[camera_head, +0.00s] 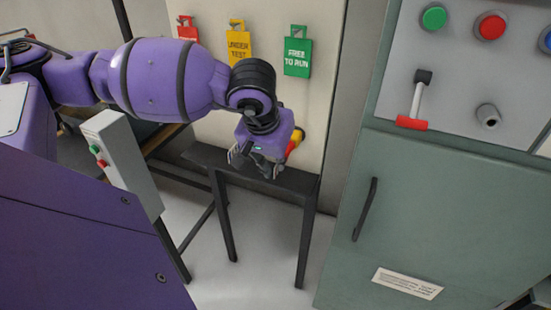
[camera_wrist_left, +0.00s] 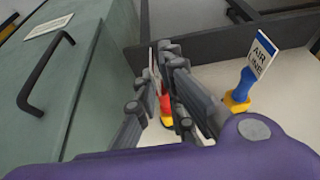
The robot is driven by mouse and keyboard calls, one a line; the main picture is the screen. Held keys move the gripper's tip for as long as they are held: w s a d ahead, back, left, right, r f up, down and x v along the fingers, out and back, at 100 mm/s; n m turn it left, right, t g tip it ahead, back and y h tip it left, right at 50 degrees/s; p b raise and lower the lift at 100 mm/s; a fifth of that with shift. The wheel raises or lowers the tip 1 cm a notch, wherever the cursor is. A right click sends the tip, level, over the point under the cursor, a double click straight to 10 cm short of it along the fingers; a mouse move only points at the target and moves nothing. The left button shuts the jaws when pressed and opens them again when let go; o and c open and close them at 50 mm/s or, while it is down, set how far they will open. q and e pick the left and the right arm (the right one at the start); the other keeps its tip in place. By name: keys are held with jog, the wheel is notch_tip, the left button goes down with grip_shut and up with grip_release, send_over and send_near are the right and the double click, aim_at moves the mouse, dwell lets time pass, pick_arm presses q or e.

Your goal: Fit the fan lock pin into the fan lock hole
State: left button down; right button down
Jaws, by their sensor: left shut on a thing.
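My left gripper (camera_head: 262,165) is in front of the cream wall panel, over the narrow dark stand. In the left wrist view its fingers (camera_wrist_left: 168,95) are shut on a red-handled pin (camera_wrist_left: 165,104) with a yellow collar, which I take as the fan lock pin. Its tag is edge-on and unreadable. Red and yellow parts (camera_head: 295,142) show beside the gripper in the head view. A round grey socket (camera_head: 488,117) is on the green cabinet's sloped face; I cannot tell whether it is the fan lock hole. My right gripper is out of view.
A blue-handled pin tagged AIR LINE (camera_wrist_left: 247,85) stands close to my left fingers. The dark stand (camera_head: 200,157) is below the gripper. The green cabinet (camera_head: 430,215) has a red-ended lever (camera_head: 413,124) beside the socket. Colored tags (camera_head: 297,52) hang on the panel.

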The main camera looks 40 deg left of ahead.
pick_arm(q)
jog(key=shift+s+d, duration=0.25)
jog(key=shift+s, duration=0.1)
jog(key=shift+s, duration=0.1)
